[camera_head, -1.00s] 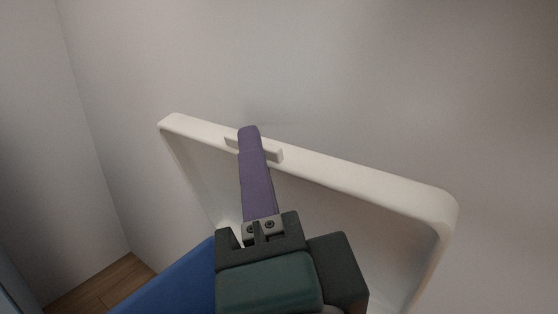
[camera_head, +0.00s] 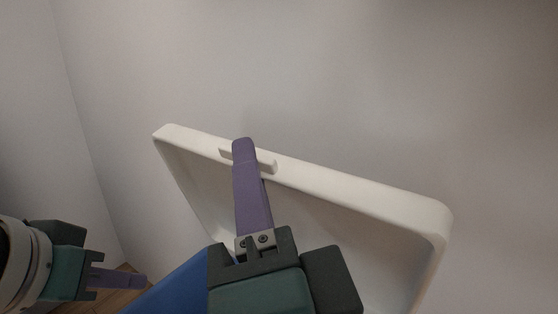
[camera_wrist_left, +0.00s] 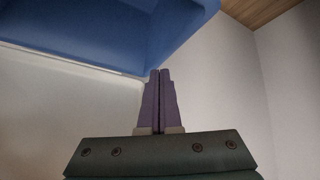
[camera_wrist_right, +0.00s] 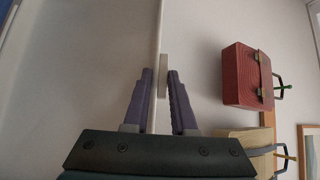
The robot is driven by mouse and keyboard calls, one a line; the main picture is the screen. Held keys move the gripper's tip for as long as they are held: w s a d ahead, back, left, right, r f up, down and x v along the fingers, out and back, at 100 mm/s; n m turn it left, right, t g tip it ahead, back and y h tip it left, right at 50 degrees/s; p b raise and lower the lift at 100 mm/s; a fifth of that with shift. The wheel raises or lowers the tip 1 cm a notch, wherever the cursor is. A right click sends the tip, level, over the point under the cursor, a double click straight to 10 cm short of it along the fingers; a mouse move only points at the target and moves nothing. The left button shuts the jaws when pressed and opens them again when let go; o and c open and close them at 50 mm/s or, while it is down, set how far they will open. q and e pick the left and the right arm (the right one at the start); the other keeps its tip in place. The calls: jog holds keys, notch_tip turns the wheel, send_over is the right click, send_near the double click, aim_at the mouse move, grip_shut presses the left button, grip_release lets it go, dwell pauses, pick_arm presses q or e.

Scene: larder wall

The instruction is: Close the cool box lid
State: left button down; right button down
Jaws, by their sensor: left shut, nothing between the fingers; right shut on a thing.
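The cool box's white lid (camera_head: 350,195) stands open and tilted in the head view, its underside facing me. A small raised tab (camera_head: 267,166) sits on its upper rim. My right gripper (camera_head: 243,146) is shut on the lid's rim by this tab. In the right wrist view its fingers (camera_wrist_right: 160,74) straddle the thin lid edge. The blue cool box (camera_head: 185,286) shows partly at the bottom, mostly hidden by my right gripper. My left gripper (camera_head: 140,281) is shut and empty at lower left. The left wrist view shows its closed fingers (camera_wrist_left: 160,74) below the blue box (camera_wrist_left: 110,30).
A pale wall (camera_head: 350,70) rises behind the lid. Wooden floor (camera_head: 108,296) shows at lower left. In the right wrist view, a red case (camera_wrist_right: 245,78) and a cream box (camera_wrist_right: 242,147) are beyond the lid edge at right.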

pick_arm(q)
jog(key=w+a+r+n+t+h, duration=0.15)
jog(key=w+r+t, duration=0.25)
jog(key=w+r, duration=1.05)
jog(key=s+d+r+m+g+h, duration=0.1)
jog(key=d+m+g, duration=0.25)
jog(key=d, duration=0.65)
jog(key=s+d+r+m+g+h, duration=0.15)
jog(key=d+g, duration=0.25)
jog(key=d, duration=0.5)
notch_tip(320, 180, up, 5)
jog(key=m+g+y, duration=0.3)
jog(key=g+y, duration=0.1)
jog(key=y, duration=0.2)
send_over(289, 165)
jog(key=w, duration=0.5)
jog(key=shift+t, duration=0.25)
notch_tip(289, 165, down, 9)
jog(key=shift+d+f, duration=0.15)
